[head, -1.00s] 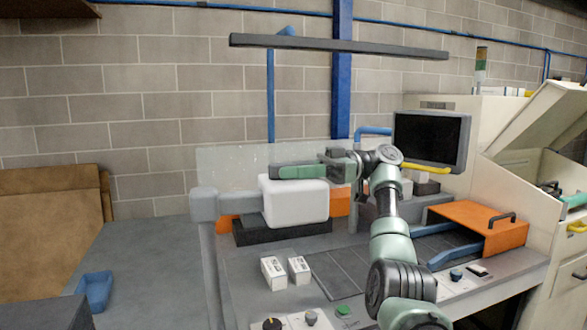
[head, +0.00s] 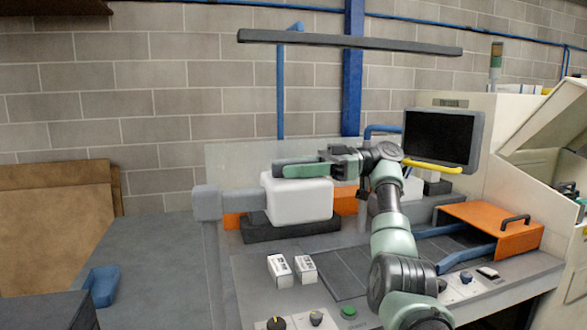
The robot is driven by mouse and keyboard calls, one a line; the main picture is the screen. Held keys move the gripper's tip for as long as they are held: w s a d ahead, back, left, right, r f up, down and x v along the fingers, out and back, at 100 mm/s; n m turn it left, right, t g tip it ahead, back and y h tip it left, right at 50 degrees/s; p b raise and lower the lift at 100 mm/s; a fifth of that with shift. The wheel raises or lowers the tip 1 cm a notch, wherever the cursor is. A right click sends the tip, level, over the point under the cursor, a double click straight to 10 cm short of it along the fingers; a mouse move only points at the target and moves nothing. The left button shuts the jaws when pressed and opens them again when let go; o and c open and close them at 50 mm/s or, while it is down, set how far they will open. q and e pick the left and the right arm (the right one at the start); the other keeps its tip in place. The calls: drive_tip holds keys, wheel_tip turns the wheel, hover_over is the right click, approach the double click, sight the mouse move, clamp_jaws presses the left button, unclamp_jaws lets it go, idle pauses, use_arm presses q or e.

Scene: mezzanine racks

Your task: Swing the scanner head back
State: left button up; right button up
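A white rounded box-shaped head (head: 297,203), which looks like the scanner head, sits over a dark grey block (head: 290,232) at the back of the bench. A grey horizontal arm or beam (head: 208,203) reaches it from the left. My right gripper (head: 300,168) is at the top edge of the white head, its green fingers pointing left. I cannot tell whether it touches the head, or whether the fingers are apart. My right arm crosses the bench in front and hides part of what lies right of the head. My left gripper is not in view.
Two small white boxes (head: 280,270) stand on the front of the bench. A monitor (head: 441,139) with a yellow handle (head: 433,167) and an orange cover (head: 492,226) are at the right.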

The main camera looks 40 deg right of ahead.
drive_tip(key=shift+s+d, duration=0.15)
drive_tip(key=shift+d, duration=0.05)
drive_tip(key=v, duration=0.5)
drive_tip(key=shift+d, duration=0.15)
drive_tip(key=p, duration=0.2)
drive_tip(key=shift+d+r+p, duration=0.15)
drive_tip(key=shift+r+p, duration=0.1)
drive_tip(key=shift+p, duration=0.1)
drive_tip(key=shift+s+d+p, duration=0.1)
drive_tip(key=shift+d+p, duration=0.2)
drive_tip(key=shift+p, duration=0.35)
drive_tip(key=shift+s+d+f+p, duration=0.3)
drive_tip(key=shift+d+p, duration=0.15)
drive_tip(key=shift+d, duration=0.1)
drive_tip(key=shift+w, duration=0.1)
